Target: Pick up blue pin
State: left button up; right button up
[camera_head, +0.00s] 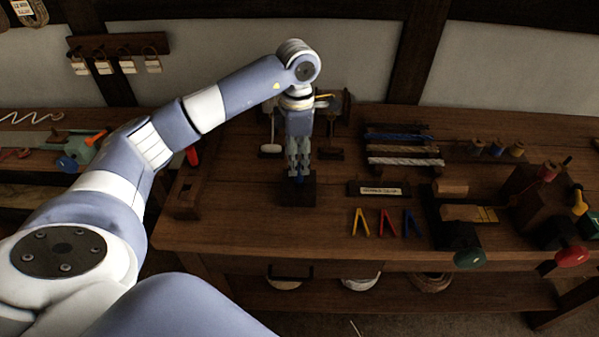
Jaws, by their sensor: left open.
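My left gripper (299,170) points straight down over a dark wooden block (299,194) on the workbench. Its jaws are open. A small blue piece, seemingly the blue pin (298,182), shows at the top of the block, right under the fingertips. The fingers hide part of it, and I cannot tell whether they touch it. A blue V-shaped piece (411,223) lies to the right on the bench, beside a red one (386,222) and a yellow one (360,222). My right gripper is not in view.
A wooden stand (187,195) is left of the block. The bench front between stand and block is clear.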

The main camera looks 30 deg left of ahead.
aim_at(299, 165)
pick_arm(q)
jog(key=shift+f, duration=0.4)
jog(key=shift+w+f, duration=0.15)
jog(key=shift+f, duration=0.1)
notch_tip(299, 165, down, 4)
jog(key=shift+d+f+p, duration=0.1)
jog(key=shift+d+p, duration=0.05)
jog(key=shift+p, duration=1)
jog(key=shift+f, duration=0.3)
jog(key=shift+w+f, duration=0.1)
jog(key=shift+c, duration=0.8)
grip_shut()
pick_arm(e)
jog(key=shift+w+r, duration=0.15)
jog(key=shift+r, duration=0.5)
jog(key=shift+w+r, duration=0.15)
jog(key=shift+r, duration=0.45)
